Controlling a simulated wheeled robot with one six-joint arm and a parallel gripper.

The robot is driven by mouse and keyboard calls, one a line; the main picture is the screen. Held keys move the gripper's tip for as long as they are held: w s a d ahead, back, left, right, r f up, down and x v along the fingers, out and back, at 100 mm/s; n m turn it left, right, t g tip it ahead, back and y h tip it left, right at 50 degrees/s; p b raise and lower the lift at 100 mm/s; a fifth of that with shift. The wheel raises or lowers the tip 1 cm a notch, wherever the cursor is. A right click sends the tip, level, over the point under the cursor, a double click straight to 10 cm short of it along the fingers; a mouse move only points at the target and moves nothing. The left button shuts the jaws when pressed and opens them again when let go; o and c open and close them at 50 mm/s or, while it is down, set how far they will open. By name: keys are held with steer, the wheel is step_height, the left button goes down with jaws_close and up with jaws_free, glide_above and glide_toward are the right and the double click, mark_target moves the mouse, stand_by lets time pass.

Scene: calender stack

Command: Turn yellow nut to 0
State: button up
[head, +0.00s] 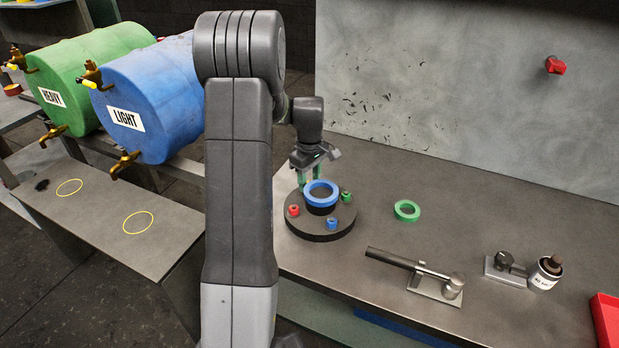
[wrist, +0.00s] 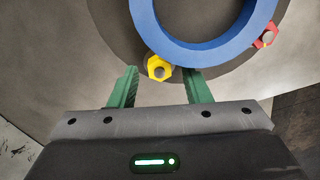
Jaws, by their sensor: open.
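The yellow nut (wrist: 159,68) sits on the dark round base (head: 322,234), close to the blue ring (head: 321,193). The gripper is open, and a gap shows between the nut and the left finger. I cannot tell whether the right finger touches it. In the head view the nut is hidden behind the ring and gripper. A red nut (head: 294,210), a blue nut (head: 332,223) and a green nut (head: 346,196) sit around the ring on the same base.
A green ring (head: 407,211) lies on the workbench (head: 400,310) right of the base. A long-handled tool (head: 420,270), a small metal fixture (head: 506,268) and a labelled can (head: 545,274) stand farther right. A red tray (head: 607,318) is at the right edge.

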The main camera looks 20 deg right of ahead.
steer(key=shift+c, duration=0.2)
jaws_close()
steer(key=shift+m, duration=0.3)
steer(key=m, duration=0.5)
steer(key=shift+d+b, duration=0.15)
steer(key=shift+b, duration=0.2)
steer(key=m, duration=0.5)
steer(key=shift+d+m, duration=0.1)
steer(key=shift+m, duration=0.3)
steer(key=m, duration=0.3)
steer(key=shift+m, duration=0.3)
steer(key=m, duration=0.3)
steer(key=shift+d+m+b, duration=0.1)
steer(key=shift+m+b, duration=0.2)
steer(key=m, duration=0.6)
steer(key=shift+s, duration=0.2)
